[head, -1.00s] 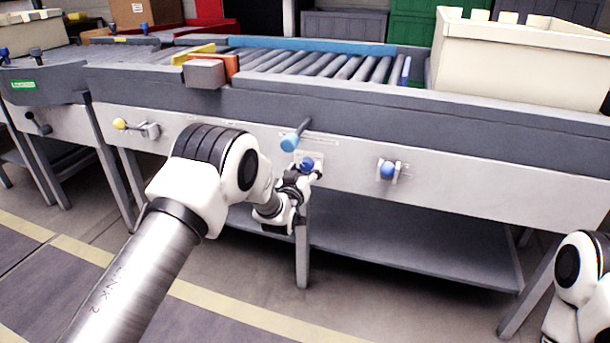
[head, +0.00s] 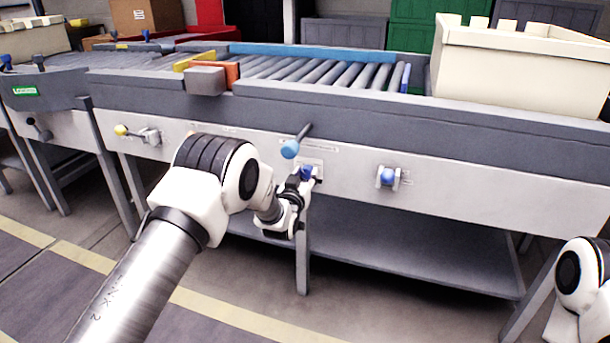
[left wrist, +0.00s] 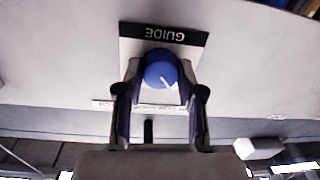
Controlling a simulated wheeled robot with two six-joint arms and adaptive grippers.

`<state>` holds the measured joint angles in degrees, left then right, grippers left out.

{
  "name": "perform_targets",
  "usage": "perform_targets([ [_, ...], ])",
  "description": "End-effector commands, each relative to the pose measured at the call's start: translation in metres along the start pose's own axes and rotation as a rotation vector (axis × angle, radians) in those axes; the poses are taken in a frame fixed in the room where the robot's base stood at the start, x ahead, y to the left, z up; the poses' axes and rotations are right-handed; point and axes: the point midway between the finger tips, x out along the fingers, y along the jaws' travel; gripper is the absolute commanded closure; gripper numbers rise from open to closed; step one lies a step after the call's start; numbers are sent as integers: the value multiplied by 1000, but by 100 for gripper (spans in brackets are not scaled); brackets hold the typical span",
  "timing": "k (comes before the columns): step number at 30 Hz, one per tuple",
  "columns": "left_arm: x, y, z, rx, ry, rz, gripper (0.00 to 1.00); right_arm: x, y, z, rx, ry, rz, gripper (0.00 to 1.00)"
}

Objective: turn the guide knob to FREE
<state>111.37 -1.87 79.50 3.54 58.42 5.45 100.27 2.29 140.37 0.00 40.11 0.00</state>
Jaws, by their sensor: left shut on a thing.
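The guide knob (left wrist: 160,69) is round and blue with a white pointer mark. In the left wrist view it sits on a plate with a dark GUIDE label (left wrist: 164,34) that reads upside down. The pointer mark runs toward the lower right of that picture. My left gripper (left wrist: 160,84) is shut on the knob, one finger on each side. In the head view the knob (head: 306,173) shows on the front panel, with my left gripper (head: 303,181) at it. The position lettering around the knob is too hidden to read. My right gripper is out of view.
A lever with a light-blue ball end (head: 290,149) sticks out just above the knob. Another blue knob (head: 387,176) is to the right and a yellow-ended handle (head: 121,130) to the left. A conveyor leg (head: 302,265) stands below.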

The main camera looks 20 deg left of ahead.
Motion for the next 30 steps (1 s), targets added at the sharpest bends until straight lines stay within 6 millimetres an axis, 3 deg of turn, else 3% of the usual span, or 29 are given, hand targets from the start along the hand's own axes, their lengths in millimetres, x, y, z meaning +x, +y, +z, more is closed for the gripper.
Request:
perform_targets([
  [30,0,0,1,893,49,10,97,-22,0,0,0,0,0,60],
])
